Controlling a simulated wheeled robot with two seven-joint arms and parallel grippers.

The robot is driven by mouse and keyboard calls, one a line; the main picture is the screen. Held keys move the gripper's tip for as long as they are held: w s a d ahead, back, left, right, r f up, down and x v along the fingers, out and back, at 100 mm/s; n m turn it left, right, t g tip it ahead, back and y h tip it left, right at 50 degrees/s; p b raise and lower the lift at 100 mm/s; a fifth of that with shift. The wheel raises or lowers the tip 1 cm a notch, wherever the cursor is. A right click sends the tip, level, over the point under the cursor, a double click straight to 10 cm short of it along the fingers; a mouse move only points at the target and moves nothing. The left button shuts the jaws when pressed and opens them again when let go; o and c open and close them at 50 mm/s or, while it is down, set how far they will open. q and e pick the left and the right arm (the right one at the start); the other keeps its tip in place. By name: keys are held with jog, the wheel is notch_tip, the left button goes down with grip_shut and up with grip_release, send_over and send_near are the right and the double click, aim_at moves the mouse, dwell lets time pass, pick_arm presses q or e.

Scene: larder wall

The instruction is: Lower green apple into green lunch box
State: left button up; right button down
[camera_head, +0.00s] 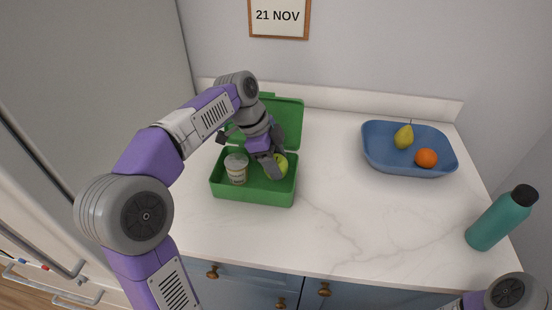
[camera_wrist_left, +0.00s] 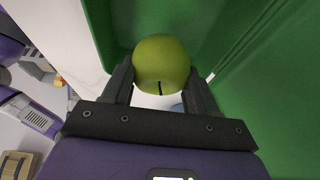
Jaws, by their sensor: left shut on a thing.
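The green apple (camera_head: 282,166) is between the fingers of my left gripper (camera_head: 271,167), which is shut on it. The wrist view also shows the apple (camera_wrist_left: 162,62) held between the two dark fingertips (camera_wrist_left: 160,78). The green lunch box (camera_head: 252,198) stands open on the counter, its lid raised at the back. The apple is at the right part of the box, within its outline; I cannot tell whether it touches the floor. Green box walls (camera_wrist_left: 245,90) surround much of the wrist view. My right gripper is out of view; only part of that arm shows.
A pale cup (camera_head: 236,169) stands in the left of the box. A blue tray (camera_head: 385,166) holds a pear (camera_head: 404,137) and an orange (camera_head: 426,158). A teal bottle (camera_head: 497,222) stands at the right edge. The counter between box and tray is clear.

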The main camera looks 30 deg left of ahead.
pick_arm(q)
jog(key=shift+f, duration=2.1)
dwell(0.7)
jog(key=o, duration=1.2)
jog(key=shift+r, duration=0.1)
